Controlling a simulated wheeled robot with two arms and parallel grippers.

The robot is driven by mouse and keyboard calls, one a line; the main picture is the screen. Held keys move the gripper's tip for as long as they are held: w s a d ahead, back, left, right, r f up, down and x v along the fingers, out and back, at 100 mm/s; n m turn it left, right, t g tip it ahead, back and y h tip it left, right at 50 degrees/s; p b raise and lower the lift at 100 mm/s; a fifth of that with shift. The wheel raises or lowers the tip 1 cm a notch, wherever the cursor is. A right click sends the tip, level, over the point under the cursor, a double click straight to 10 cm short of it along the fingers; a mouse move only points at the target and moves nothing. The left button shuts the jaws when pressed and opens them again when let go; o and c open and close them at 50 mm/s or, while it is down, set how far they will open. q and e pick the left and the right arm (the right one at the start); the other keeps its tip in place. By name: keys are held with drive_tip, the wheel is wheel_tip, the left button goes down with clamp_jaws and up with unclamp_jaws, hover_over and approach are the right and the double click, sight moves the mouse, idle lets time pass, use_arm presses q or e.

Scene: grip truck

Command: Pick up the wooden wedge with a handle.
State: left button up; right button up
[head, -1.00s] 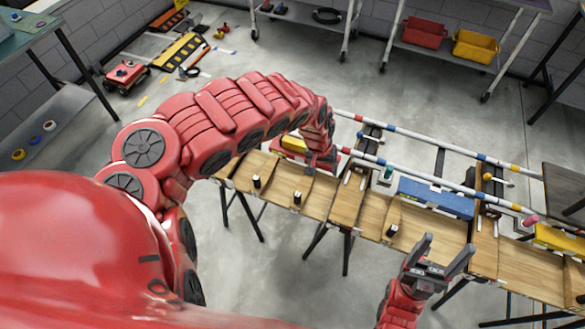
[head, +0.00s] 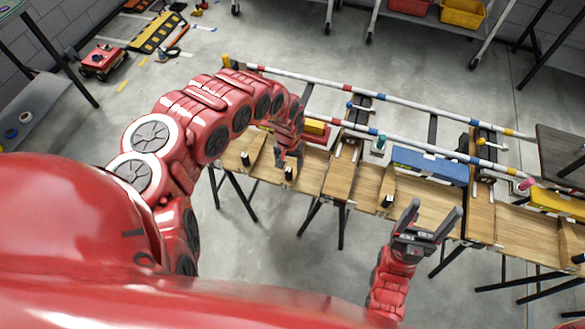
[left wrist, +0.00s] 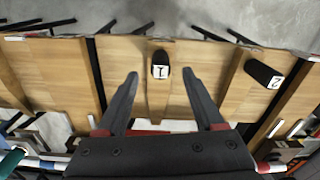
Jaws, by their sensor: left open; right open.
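Wooden wedges with black upright handles stand on the wooden ramp table. One handle (head: 289,173) is just below my left gripper (head: 286,162) in the head view. In the left wrist view this handle (left wrist: 160,66) has a white end marked "1" and rises from a narrow wooden wedge (left wrist: 158,100). My left gripper (left wrist: 160,73) is open and empty, its fingers on either side of the handle in that picture; I cannot tell the height gap. Another handle (left wrist: 265,73), marked "2", is to the right. My right gripper (head: 436,207) is open and empty in front of the table.
More black handles stand at left (head: 246,158) and right (head: 387,201). A blue block (head: 430,165), a yellow block (head: 557,203) and striped rails (head: 390,102) run along the table's far side. The floor in front is open between table legs.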

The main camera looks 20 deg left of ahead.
sight(288, 169)
use_arm(q)
wheel_tip(288, 169, down, 4)
drive_tip(key=shift+d+f+p, duration=0.1)
drive_tip(key=shift+f+p, duration=0.05)
drive_tip(key=shift+p, duration=0.25)
drive_tip(key=shift+f, duration=0.45)
clamp_jaws()
